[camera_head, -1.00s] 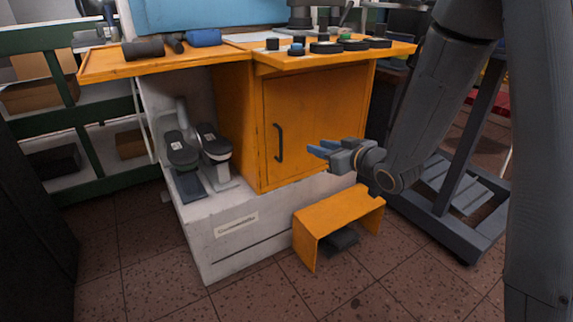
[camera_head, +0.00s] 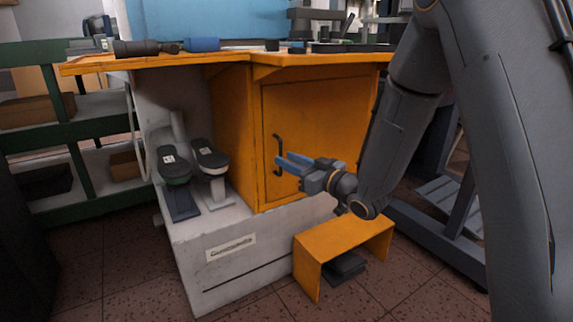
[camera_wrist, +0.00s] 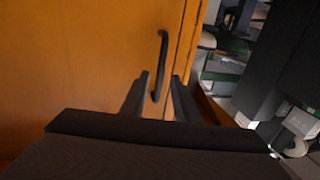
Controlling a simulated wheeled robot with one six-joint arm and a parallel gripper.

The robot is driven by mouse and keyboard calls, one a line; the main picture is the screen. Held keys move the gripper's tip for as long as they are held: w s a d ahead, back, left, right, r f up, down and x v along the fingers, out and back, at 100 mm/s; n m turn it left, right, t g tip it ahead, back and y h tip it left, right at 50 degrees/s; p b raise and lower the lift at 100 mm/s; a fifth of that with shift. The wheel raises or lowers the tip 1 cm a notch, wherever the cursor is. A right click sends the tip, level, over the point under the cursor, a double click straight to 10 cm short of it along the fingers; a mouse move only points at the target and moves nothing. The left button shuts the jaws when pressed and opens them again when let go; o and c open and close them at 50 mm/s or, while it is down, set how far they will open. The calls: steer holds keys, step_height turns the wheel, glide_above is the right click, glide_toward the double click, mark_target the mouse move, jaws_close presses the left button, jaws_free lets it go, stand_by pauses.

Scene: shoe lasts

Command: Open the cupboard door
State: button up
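The cupboard door (camera_head: 325,115) is an orange panel, shut, in the front of an orange bench cabinet. Its dark bow handle (camera_head: 276,145) stands upright near the door's left edge. My gripper (camera_head: 281,163) is at the handle's lower half, with its blue-grey fingers pointing left. In the wrist view the door (camera_wrist: 80,60) fills the left side. There the handle (camera_wrist: 163,45) runs down between the two fingertips (camera_wrist: 159,80), which are apart with gaps beside it. The gripper is open. I cannot tell whether a finger touches the handle.
An orange step (camera_head: 345,240) stands on the floor below the gripper. The worktop (camera_head: 150,64) overhangs the door. A dark trolley frame (camera_head: 430,225) stands to the right behind my arm.

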steer(key=shift+w+a, duration=0.4)
jaws_close()
steer(key=shift+s, duration=0.15)
